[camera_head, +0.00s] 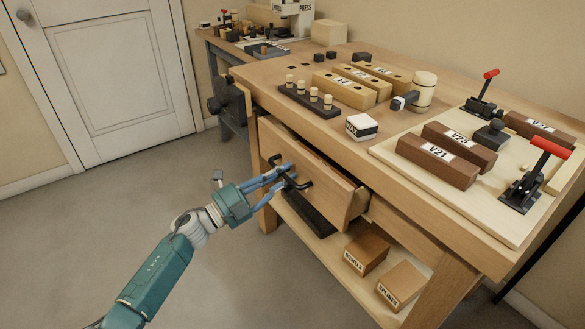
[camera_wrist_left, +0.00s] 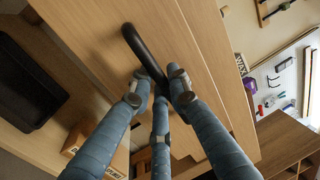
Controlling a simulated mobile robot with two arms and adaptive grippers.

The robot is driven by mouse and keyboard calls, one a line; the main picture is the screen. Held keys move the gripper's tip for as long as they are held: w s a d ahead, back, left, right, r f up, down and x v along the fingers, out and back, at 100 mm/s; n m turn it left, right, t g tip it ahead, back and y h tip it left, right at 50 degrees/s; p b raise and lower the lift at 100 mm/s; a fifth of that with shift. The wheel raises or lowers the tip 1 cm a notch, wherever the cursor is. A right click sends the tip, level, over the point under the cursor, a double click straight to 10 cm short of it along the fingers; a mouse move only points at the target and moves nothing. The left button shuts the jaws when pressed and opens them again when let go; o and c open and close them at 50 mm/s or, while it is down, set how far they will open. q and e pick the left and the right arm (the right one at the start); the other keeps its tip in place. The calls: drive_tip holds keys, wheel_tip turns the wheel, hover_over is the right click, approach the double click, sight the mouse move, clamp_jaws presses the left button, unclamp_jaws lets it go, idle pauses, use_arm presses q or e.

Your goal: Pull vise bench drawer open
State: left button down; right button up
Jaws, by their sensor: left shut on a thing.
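The wooden bench drawer (camera_head: 318,178) sits under the bench top and stands out from the bench frame, partly open. Its dark bar handle (camera_head: 304,186) is on the front face. My left gripper (camera_head: 287,177) is shut on the handle. In the left wrist view, the gripper's blue fingers (camera_wrist_left: 160,98) close around the dark handle (camera_wrist_left: 140,48) against the drawer front (camera_wrist_left: 95,45). The vise (camera_head: 216,104) is at the bench's left end. The drawer's inside is mostly hidden. My right gripper is not in view.
The bench top (camera_head: 255,78) holds wooden blocks, a mallet (camera_head: 423,90) and a board with red-handled clamps (camera_head: 535,175). Boxes (camera_head: 366,250) and a dark tray (camera_head: 305,213) lie on the lower shelf. The floor (camera_head: 90,240) before the drawer is clear apart from my arm.

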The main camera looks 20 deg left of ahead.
use_arm(q)
drive_tip(key=r+p+v, duration=0.2)
drive_tip(key=r+v, duration=0.2)
drive_tip(key=v, duration=1.7)
drive_tip(key=shift+p+v, duration=0.35)
drive_tip(key=shift+v, duration=0.45)
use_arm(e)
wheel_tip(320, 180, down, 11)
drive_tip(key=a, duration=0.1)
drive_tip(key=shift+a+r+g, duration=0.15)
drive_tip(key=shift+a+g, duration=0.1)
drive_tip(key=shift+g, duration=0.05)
use_arm(q)
drive_tip(key=shift+r, duration=0.2)
drive_tip(key=c, duration=1.7)
unclamp_jaws()
drive_tip(key=shift+o, duration=0.2)
drive_tip(key=shift+s, duration=0.1)
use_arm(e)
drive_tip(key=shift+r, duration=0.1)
use_arm(q)
drive_tip(key=v, duration=1.2)
